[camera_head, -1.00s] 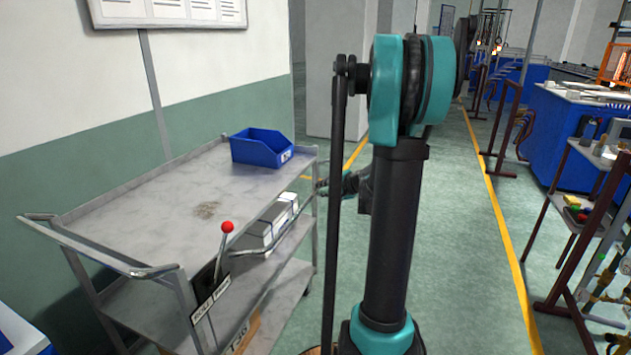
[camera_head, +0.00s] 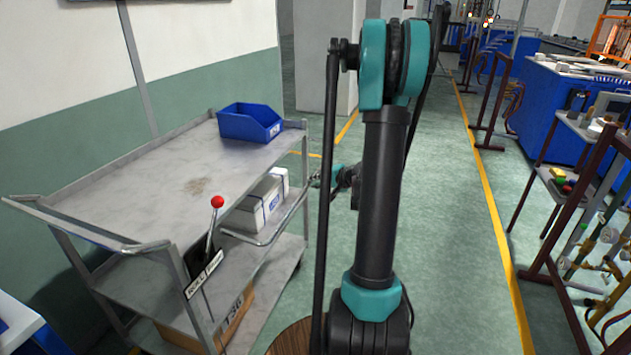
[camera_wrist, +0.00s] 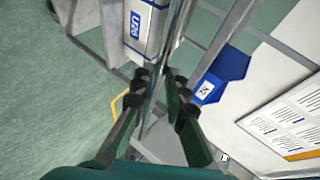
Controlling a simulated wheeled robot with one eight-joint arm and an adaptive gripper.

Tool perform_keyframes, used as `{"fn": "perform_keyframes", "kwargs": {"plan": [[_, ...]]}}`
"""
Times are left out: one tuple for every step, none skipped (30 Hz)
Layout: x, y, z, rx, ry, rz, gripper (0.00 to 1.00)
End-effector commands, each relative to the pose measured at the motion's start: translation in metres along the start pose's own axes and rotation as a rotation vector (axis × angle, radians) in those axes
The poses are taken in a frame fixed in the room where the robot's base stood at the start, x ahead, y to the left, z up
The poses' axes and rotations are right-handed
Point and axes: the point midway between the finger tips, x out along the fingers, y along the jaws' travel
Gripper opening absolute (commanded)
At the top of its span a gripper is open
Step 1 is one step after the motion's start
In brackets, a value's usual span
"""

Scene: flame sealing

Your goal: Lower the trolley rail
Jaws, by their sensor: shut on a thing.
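The grey metal trolley (camera_head: 135,200) stands at left in the head view. Its tubular side rail (camera_head: 285,218) runs along the near long side, below the top deck edge and out from it. My gripper (camera_head: 318,179) is at the rail's far end, partly hidden behind my arm. In the wrist view my gripper (camera_wrist: 158,84) has its dark fingertips on both sides of the thin rail (camera_wrist: 160,62), shut on it. A lever with a red ball (camera_head: 217,202) stands upright at the trolley's near corner, beside a label plate.
A blue bin (camera_head: 249,122) sits on the top deck. White boxes (camera_head: 262,203) and a cardboard box (camera_head: 238,318) are on lower levels behind the rail. Open green floor (camera_head: 450,220) lies to the right, before brown racks (camera_head: 545,265).

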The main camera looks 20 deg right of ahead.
Motion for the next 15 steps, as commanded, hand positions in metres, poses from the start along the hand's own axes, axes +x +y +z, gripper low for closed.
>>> {"fn": "perform_keyframes", "kwargs": {"plan": [[-0.0009, 0.0011, -0.0008, 0.000, 0.003, 0.002, 0.00], [-0.0010, 0.0011, -0.0008, 0.000, 0.003, 0.002, 0.00], [-0.0010, 0.0012, -0.0008, 0.000, 0.003, 0.002, 0.00], [-0.0011, 0.0012, -0.0009, 0.000, 0.003, 0.002, 0.00], [-0.0011, 0.0012, -0.0009, 0.000, 0.003, 0.002, 0.00], [-0.0011, 0.0012, -0.0009, 0.000, 0.003, 0.003, 0.00], [-0.0012, 0.0012, -0.0009, 0.000, 0.003, 0.003, 0.00], [-0.0012, 0.0012, -0.0010, 0.000, 0.003, 0.003, 0.15], [-0.0012, 0.0012, -0.0010, 0.000, 0.004, 0.003, 0.20], [-0.0012, 0.0011, -0.0010, 0.000, 0.003, 0.002, 0.24], [-0.0011, 0.0010, -0.0009, 0.000, 0.003, 0.002, 0.28], [-0.0010, 0.0009, -0.0008, 0.000, 0.003, 0.002, 0.33], [-0.0009, 0.0008, -0.0007, 0.000, 0.003, 0.002, 0.34], [-0.0009, 0.0008, -0.0007, 0.000, 0.003, 0.002, 0.34], [-0.0008, 0.0007, -0.0006, 0.000, 0.002, 0.002, 0.34]]}}
